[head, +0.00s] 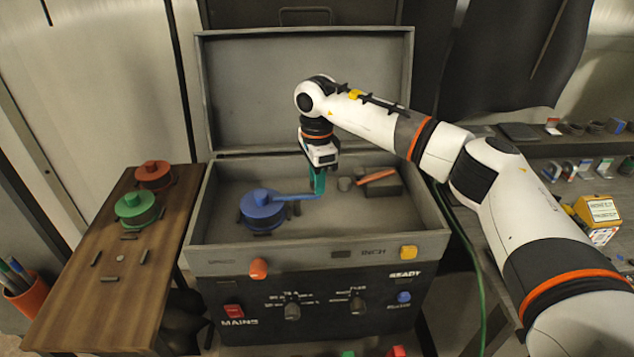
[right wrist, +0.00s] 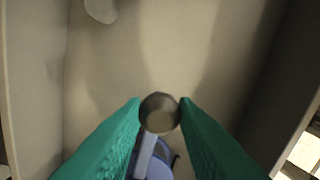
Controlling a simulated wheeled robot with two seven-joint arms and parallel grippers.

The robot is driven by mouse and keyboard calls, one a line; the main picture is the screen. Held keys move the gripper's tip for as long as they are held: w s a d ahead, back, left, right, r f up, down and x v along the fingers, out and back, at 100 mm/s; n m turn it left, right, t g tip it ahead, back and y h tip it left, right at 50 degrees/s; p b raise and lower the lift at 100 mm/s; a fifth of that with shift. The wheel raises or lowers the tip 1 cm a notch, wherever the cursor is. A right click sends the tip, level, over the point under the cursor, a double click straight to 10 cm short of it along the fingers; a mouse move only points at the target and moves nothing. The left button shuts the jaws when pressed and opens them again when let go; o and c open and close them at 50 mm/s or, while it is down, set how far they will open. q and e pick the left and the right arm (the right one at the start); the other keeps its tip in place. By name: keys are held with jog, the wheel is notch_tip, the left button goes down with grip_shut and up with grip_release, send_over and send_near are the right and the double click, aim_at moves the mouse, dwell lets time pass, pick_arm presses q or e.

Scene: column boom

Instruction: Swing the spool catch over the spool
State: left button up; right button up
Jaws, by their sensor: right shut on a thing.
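The blue spool (head: 262,215) sits on the left of the open case's floor. A blue bar (head: 295,197), which looks like the spool catch, reaches from the spool's top to the right, under my right gripper. My right gripper (head: 318,188) points down with teal fingers. In the right wrist view its fingers (right wrist: 160,112) are shut on a round grey knob (right wrist: 160,115). The bar (right wrist: 146,152) runs from the knob to the blue spool (right wrist: 155,168), partly hidden by the fingers. How far it lies across the spool I cannot tell. My left gripper is not in view.
The case (head: 430,243) has its lid (head: 300,90) raised behind. An orange lever (head: 378,176) on a dark block and a grey post (head: 345,184) stand to the gripper's right. Green (head: 137,208) and red (head: 153,174) spools stand on the wooden table (head: 85,310).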

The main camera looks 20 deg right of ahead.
jog(key=shift+w+r, duration=0.1)
jog(key=shift+r, duration=0.05)
dwell(0.3)
jog(key=o, duration=1)
notch_tip(320, 180, up, 12)
jog(key=b, duration=0.2)
